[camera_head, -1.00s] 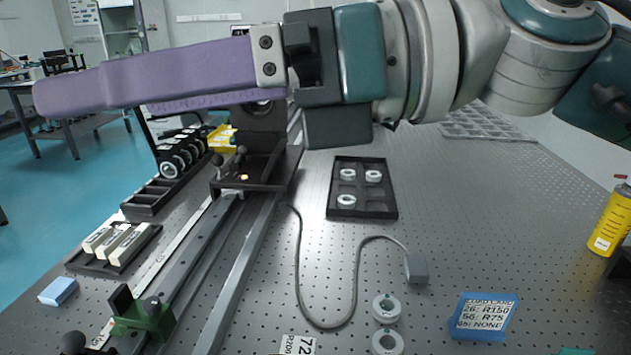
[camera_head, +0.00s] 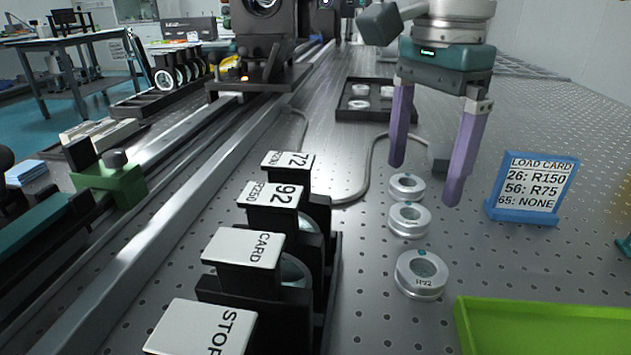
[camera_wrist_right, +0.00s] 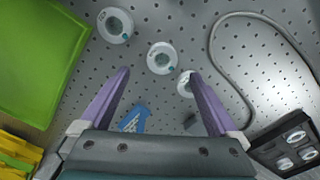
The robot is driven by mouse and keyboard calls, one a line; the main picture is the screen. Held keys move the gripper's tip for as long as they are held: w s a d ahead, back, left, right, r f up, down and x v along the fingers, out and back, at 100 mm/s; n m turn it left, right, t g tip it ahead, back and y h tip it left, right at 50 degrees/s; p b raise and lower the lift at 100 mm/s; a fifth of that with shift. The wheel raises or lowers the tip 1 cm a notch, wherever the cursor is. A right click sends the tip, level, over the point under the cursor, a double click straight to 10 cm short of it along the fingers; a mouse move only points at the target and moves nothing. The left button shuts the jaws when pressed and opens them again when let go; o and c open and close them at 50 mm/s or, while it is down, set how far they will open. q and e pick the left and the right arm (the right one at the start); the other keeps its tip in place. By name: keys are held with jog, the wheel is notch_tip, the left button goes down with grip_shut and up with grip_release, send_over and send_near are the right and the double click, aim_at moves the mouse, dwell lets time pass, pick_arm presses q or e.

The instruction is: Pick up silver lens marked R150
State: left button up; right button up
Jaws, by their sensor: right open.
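Several silver ring-shaped lenses lie flat on the optical table. Three form a row: a far one (camera_head: 407,187), a middle one (camera_head: 409,219) and a near one (camera_head: 421,274). The near one's marking looks like R92; I cannot read R150 on any lens. My right gripper (camera_head: 426,186) points down above the row, open and empty, its purple fingers apart. In the right wrist view the middle lens (camera_wrist_right: 161,58) shows between the fingertips (camera_wrist_right: 160,72). The far lens (camera_wrist_right: 186,83) is partly behind one finger. My left gripper is not in view.
A blue load card (camera_head: 533,188) reads 26: R150, 56: R75, 65: NONE. A black tray (camera_head: 376,115) holds more rings. A green tray (camera_head: 545,325) is at near right. A labelled rack (camera_head: 332,290) stands left of the row. A grey cable (camera_head: 368,165) curves behind.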

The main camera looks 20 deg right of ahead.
aim_at(409, 213)
jog(key=f, duration=0.6)
jog(key=shift+w+a+b, duration=0.15)
jog(key=shift+a+b, duration=0.05)
jog(key=shift+b, duration=0.2)
jog(key=shift+r, duration=0.1)
jog(key=c, duration=1.5)
jog(key=shift+o, duration=0.2)
